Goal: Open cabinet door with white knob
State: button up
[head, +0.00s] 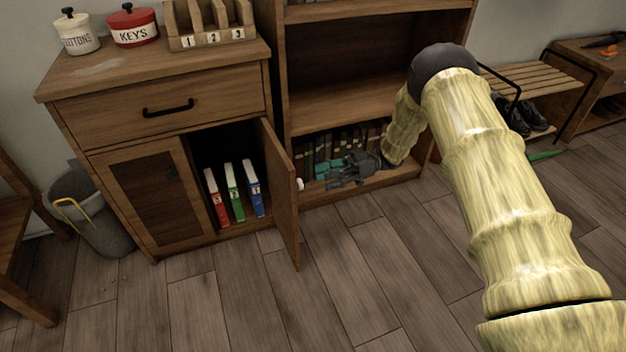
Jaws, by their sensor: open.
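The wooden cabinet (170,135) stands at the left of the head view, with a drawer above two doors. Its right door (283,195) stands wide open, swung out toward the front, and shows the inside. A small white knob (299,185) sits on the outer face of that door. My gripper (322,179) is open just to the right of the door, with its fingers pointing left toward the knob. A small gap seems to lie between them, though contact is hard to judge. The left door (150,195) is closed.
Red, green and blue binders (234,190) stand inside the cabinet. A bookshelf (345,125) with a row of books is behind my gripper. A grey bin (95,215) and a chair (20,250) are at the left.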

jog(key=shift+v, duration=2.3)
jog(key=a+f+m+t, duration=0.4)
jog(key=f+m+t, duration=0.2)
jog(key=t, duration=0.2)
jog(key=s+d+f+m+t+h, duration=0.4)
jog(key=s+f+m+t+h, duration=0.4)
jog(key=s+f, duration=0.55)
jog(key=s+d+f+m+g+h, duration=0.1)
jog(key=s+d+m+g+h, duration=0.15)
jog(key=s, duration=0.95)
jog(key=s+d+f+m+g+h, duration=0.1)
jog(key=s+d+g+h, duration=0.25)
jog(key=s, duration=0.75)
jog(key=s+d+f+m+g+h, duration=0.1)
jog(key=s+d+g+h, duration=0.25)
jog(key=s, duration=0.85)
notch_tip(320, 180, up, 33)
jog(key=p, duration=3.3)
jog(key=shift+p, duration=0.3)
